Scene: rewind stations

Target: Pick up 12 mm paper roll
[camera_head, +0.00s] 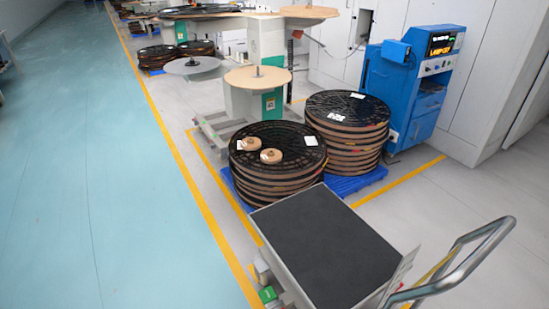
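Two small tan paper rolls lie flat on top of the front stack of black reels (272,183). One roll (248,144) is to the left and a little farther back. The other roll (271,157) is to the right and nearer. They lie close together, and I cannot tell whether they touch. Their widths are too small to read, so I cannot tell which is 12 mm. A white label (311,141) lies on the same stack, right of the rolls. Neither of my grippers is in view.
A cart with a dark flat top (322,245) and metal handle (455,262) stands in front of the stack. A second reel stack (347,125) is behind right, near a blue machine (400,95). A rewind station (258,78) stands behind. The teal floor (90,180) is clear.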

